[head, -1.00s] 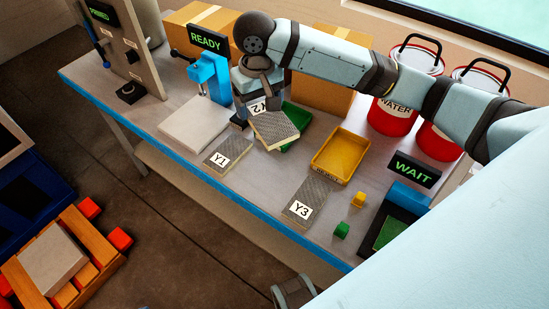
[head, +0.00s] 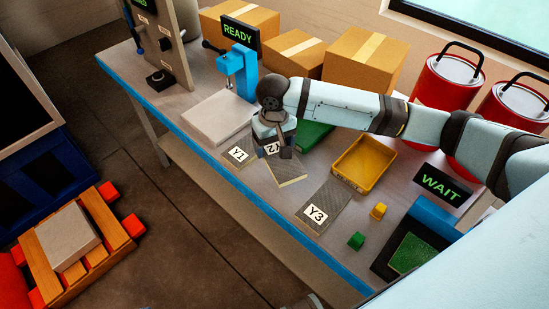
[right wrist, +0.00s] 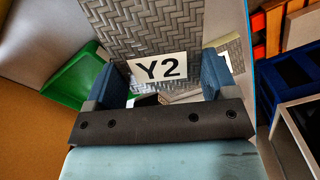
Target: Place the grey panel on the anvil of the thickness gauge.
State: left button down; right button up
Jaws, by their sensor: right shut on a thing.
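My right gripper (head: 274,150) is shut on the woven grey panel marked Y2 (head: 290,170). In the right wrist view the panel (right wrist: 160,30) stretches away from between the two blue fingers (right wrist: 165,82). In the head view the panel is low over the table or on it, between panels Y1 (head: 238,153) and Y3 (head: 323,207); I cannot tell whether it touches. The blue thickness gauge (head: 245,72) stands to the upper left, with a READY display (head: 238,32) behind it. Its anvil is too small to make out. My left gripper is not clearly in view.
A pale flat plate (head: 215,117) lies in front of the gauge. A green tray (head: 313,136) is partly behind my arm. A yellow tray (head: 363,165), small green (head: 356,240) and yellow (head: 379,211) blocks and a WAIT display (head: 442,186) are to the right.

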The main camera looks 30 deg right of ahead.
aim_at(274, 158)
jog(key=shift+f, duration=2.85)
jog(key=o, duration=1)
jog(key=shift+f, duration=0.1)
jog(key=shift+c, duration=0.2)
